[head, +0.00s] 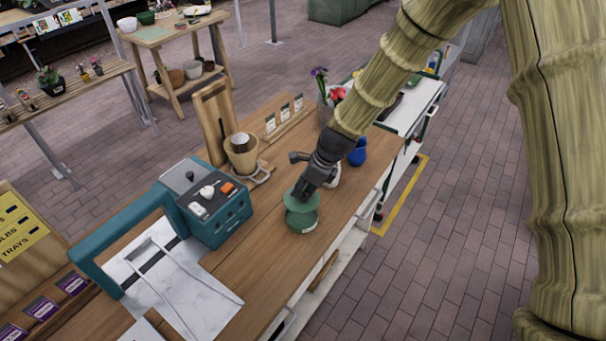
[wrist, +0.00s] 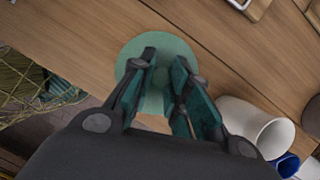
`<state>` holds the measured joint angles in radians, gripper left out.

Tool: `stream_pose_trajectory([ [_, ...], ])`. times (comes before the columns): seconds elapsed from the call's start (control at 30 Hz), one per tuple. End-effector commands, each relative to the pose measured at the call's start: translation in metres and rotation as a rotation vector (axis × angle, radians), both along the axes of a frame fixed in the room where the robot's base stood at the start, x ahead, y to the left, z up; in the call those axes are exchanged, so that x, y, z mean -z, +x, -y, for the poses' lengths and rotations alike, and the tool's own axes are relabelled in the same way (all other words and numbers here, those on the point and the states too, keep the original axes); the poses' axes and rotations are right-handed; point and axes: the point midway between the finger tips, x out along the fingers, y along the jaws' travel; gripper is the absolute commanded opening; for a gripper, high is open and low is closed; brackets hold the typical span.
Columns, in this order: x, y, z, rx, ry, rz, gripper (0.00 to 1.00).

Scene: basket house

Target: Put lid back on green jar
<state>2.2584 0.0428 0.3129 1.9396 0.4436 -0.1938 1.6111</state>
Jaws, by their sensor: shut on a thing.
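The green lid (head: 291,204) is a round disc at my gripper (head: 306,192), right above the green jar (head: 301,224) on the wooden counter. In the wrist view the lid (wrist: 158,45) fills the space under my fingertips (wrist: 164,70). My gripper is shut on its small knob, between the two fingers. The lid hides the jar in the wrist view. In the head view the lid looks over the jar's mouth; I cannot tell whether it touches the rim.
A teal machine (head: 213,210) stands left on the counter (head: 262,260). The counter's front edge is near the jar.

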Motion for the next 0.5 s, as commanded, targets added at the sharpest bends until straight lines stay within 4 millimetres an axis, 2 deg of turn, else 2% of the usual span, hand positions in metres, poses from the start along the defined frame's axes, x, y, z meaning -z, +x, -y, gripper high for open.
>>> stream_pose_trajectory([
  [0.27,0.003,-0.005,-0.003,-0.004,0.0,0.006,0.0],
  [0.5,0.024,0.0,-0.003,-0.004,0.0,-0.002,0.0],
])
